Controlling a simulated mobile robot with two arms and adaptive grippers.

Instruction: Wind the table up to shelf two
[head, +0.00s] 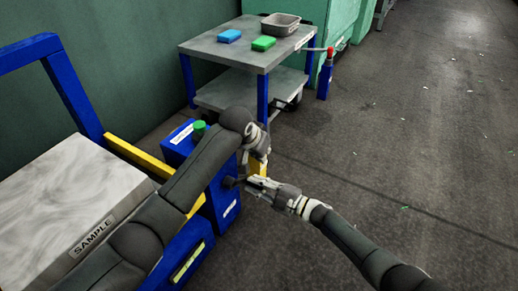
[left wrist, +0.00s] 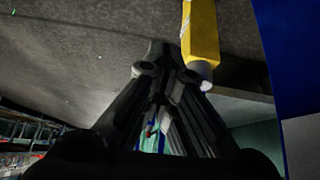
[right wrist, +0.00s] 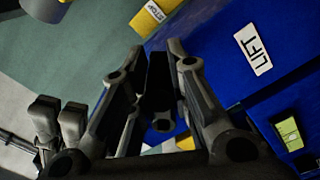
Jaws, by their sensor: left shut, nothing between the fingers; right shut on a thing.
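A blue housing (head: 218,197) stands at the front of the blue and yellow frame (head: 132,157). A dark crank knob (head: 229,182) shows at the housing's side. My right gripper (head: 252,187) is shut on the crank knob, which its fingers partly hide. My left gripper (head: 262,158) is shut and empty, just above the right one. A pale block marked SAMPLE (head: 70,200) sits at the left; it hides most of the table under it. No shelf number is readable.
A green button (head: 199,127) tops the blue housing. Behind stands a grey trolley (head: 225,54) with a blue block (head: 229,36), a green block (head: 263,43) and a grey tray (head: 281,24). A red-topped handle (head: 330,52) is at its right.

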